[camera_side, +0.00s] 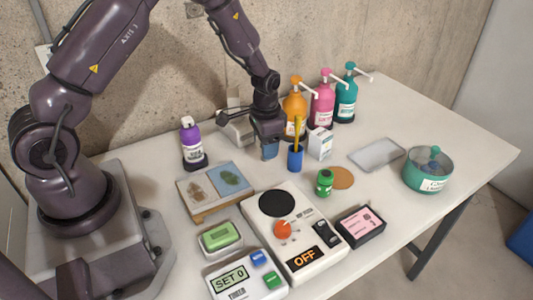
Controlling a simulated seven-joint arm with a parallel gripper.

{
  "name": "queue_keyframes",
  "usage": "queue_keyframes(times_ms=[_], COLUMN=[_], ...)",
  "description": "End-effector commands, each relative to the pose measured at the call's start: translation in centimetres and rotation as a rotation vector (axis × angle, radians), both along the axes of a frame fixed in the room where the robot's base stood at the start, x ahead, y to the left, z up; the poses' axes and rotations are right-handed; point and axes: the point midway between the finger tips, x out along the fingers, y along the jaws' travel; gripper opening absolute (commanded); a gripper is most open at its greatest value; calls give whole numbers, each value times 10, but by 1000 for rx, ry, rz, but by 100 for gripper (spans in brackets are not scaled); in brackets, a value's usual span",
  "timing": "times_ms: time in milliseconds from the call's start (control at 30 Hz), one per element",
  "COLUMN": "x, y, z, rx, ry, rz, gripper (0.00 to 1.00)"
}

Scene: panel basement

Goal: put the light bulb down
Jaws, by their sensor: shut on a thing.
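My gripper (268,137) points down over the back middle of the table, left of the blue pen cup (295,159). It is shut on a small blue thing (270,150) that shows just below the jaws. The thing is small and partly hidden by the jaws, so I cannot tell whether it is the light bulb. I also cannot tell whether it touches the table. No other light bulb can be made out clearly in this view.
Pump bottles (322,103) and a white carton (320,143) stand right of my gripper. A purple bottle (192,142) stands left. A picture board (216,187), a hot plate (305,242) and a green bottle (324,183) stand nearer. A grey tray (377,154) and teal pot (428,171) are right.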

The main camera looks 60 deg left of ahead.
Motion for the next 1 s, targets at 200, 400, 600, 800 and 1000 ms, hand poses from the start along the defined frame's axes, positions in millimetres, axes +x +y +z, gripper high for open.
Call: queue_keyframes(times_ms=[200,400,600,800,1000], x=[2,2,2,2,2], y=[0,1,1,0,1], z=[-30,-33,-36,-36,-36], rx=[0,0,0,0,0], ry=[4,-1,1,0,0], rz=[0,0,0,0,0], gripper=[25,25,25,74,74])
